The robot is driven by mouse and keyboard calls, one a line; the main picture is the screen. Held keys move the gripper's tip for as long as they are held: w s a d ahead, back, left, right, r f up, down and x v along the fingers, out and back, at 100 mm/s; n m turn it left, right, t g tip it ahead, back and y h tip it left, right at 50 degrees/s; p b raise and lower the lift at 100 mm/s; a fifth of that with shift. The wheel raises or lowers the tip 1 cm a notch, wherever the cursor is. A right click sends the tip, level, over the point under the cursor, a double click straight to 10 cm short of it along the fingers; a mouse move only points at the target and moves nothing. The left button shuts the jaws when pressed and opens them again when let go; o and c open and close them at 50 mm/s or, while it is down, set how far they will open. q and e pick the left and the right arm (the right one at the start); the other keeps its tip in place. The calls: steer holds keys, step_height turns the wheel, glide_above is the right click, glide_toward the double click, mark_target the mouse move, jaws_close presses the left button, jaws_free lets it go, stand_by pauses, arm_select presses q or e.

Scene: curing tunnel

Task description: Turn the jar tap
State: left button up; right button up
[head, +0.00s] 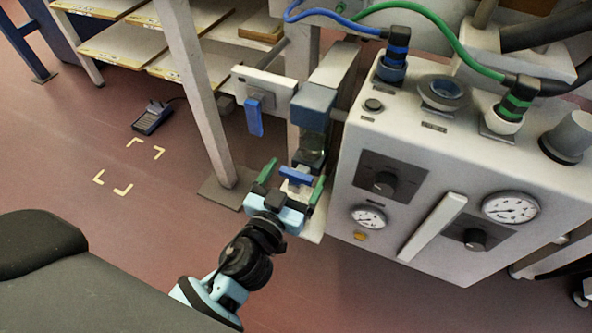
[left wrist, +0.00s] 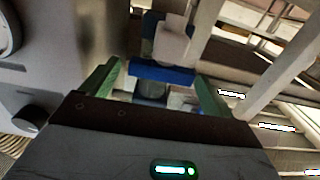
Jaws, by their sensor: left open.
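The jar tap's blue bar handle (head: 296,176) sits on a pale body below a dark, glassy jar (head: 313,142) with a blue-grey cap, beside the control box. My left gripper (head: 292,180) is open, its green fingers on either side of the handle. In the left wrist view the blue handle (left wrist: 161,72) lies crosswise between the open fingers of the left gripper (left wrist: 160,82). I see a gap at the right finger; contact at the left one I cannot tell. My right gripper is not in view.
A grey control box (head: 440,165) with gauges, knobs and hose fittings stands close on the right. Another blue lever (head: 254,117) hangs from a white plate to the left. A steel post (head: 195,90) and shelves (head: 125,42) are behind. A foot pedal (head: 151,117) lies on the floor.

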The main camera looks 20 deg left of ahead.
arm_select(q)
steer(key=shift+w, duration=0.6)
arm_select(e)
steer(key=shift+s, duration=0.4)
arm_select(q)
steer(key=shift+c, duration=0.5)
